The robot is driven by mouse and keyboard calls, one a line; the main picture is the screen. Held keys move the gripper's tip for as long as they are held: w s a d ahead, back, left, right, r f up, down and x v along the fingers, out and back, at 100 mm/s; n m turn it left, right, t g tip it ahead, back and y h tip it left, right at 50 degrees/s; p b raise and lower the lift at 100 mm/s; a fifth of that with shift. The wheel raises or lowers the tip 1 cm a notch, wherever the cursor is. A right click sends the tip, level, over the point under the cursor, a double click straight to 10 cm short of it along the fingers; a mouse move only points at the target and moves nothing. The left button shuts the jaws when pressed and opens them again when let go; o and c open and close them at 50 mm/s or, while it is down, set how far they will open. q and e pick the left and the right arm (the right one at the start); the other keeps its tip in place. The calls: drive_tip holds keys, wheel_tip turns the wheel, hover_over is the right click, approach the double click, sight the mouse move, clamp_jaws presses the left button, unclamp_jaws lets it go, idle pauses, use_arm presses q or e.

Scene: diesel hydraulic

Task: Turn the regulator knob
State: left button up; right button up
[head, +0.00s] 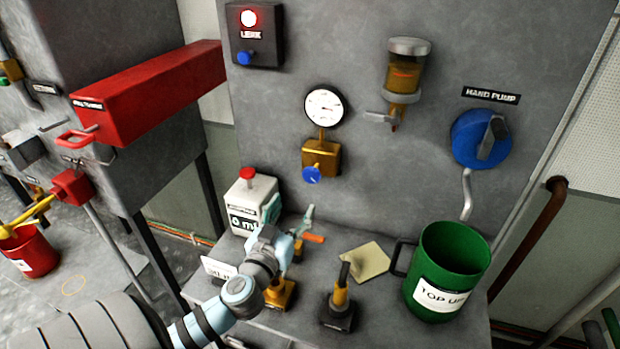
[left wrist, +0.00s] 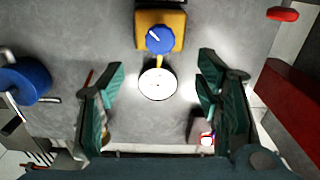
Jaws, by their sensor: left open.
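The regulator has a blue knob (head: 311,175) on a brass block (head: 321,155), below a round white gauge (head: 325,107) on the grey panel. In the left wrist view the picture is turned over: the blue knob (left wrist: 160,39), with a white mark, sits above the gauge (left wrist: 157,84). My left gripper (head: 290,216) is open and empty, below and left of the knob in the head view. Its green fingers (left wrist: 160,83) stand apart on both sides of the gauge in the wrist view, not touching the knob. My right gripper is not in view.
A white canister (head: 250,203) with a red cap stands behind my left gripper. A green mug (head: 446,270), a yellow note (head: 364,262) and a black-and-orange fitting (head: 339,303) are on the bench. A red beam (head: 150,92) juts out left. The panel around the knob is clear.

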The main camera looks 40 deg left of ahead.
sight(310, 178)
use_arm(q)
drive_tip(key=p+x, duration=0.1)
drive_tip(key=x, duration=1.2)
drive_tip(key=shift+f+p, duration=0.1)
drive_tip(key=shift+p, duration=0.25)
drive_tip(key=c, duration=1.2)
